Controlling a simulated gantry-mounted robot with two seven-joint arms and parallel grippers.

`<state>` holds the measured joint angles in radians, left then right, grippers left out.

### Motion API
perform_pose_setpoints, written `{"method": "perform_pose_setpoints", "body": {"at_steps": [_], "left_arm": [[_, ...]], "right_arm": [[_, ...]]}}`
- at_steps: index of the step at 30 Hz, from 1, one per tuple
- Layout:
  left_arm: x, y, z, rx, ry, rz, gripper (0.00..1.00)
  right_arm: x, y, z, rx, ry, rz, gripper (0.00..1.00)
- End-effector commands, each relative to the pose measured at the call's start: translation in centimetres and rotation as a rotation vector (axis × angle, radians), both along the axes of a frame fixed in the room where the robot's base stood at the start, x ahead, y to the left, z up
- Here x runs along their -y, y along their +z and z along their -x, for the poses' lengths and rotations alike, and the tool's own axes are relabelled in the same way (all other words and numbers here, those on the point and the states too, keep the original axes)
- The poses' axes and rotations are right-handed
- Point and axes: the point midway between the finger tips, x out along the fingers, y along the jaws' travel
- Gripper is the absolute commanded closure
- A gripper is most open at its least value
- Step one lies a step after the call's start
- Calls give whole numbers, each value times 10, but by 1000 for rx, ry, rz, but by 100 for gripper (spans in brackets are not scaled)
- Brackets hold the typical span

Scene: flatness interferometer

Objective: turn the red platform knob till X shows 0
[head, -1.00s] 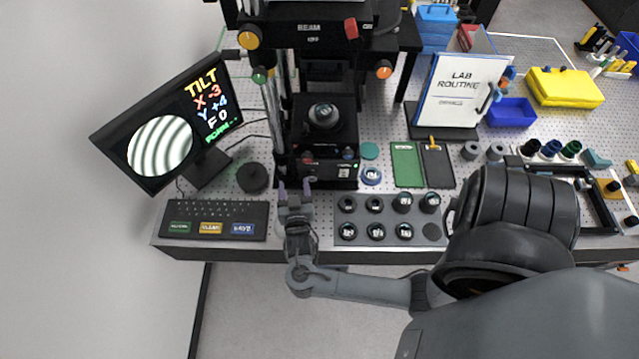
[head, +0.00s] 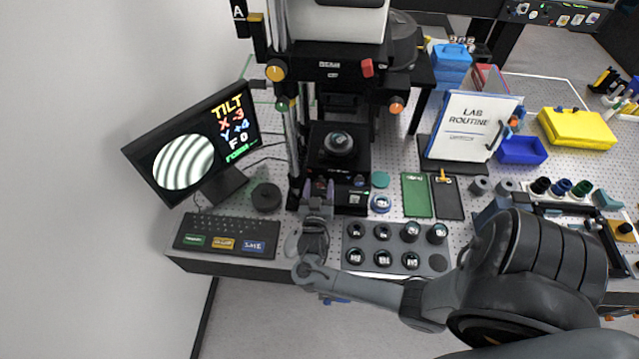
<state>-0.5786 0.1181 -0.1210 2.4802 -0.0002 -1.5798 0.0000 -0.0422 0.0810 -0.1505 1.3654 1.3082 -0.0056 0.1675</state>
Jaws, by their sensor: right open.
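The monitor (head: 193,140) on the left shows TILT with X -3, Y +4 and F 0, beside curved fringes. The black platform stage (head: 337,160) stands under the beam unit, with a blue knob (head: 359,180) on its front right. The red platform knob, at the front left of the stage, is mostly hidden by my right gripper (head: 319,187). That gripper is open, its two fingertips pointing at the stage front around the knob's place. I cannot tell whether they touch it. My left gripper is not in view.
A keyboard (head: 227,235) and a round black puck (head: 266,197) lie left of my gripper. A grey tray (head: 397,260) of several round parts lies just right.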

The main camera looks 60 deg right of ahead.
Motion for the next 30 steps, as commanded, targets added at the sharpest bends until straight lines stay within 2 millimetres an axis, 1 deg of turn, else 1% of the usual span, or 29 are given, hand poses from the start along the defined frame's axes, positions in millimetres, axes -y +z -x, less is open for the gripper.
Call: {"method": "perform_pose_setpoints", "body": {"at_steps": [4, 14, 24, 25, 30], "left_arm": [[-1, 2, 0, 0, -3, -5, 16], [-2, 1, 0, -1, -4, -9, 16], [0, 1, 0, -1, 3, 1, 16], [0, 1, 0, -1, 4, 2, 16], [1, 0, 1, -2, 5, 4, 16]], "right_arm": [[8, 1, -4, -1, 0, 1, 37], [10, 0, -4, 0, 0, 0, 37], [10, 0, -4, 0, 0, 0, 89], [10, 0, -4, 0, 0, 0, 93], [10, -1, -4, 9, 0, -5, 93]]}}
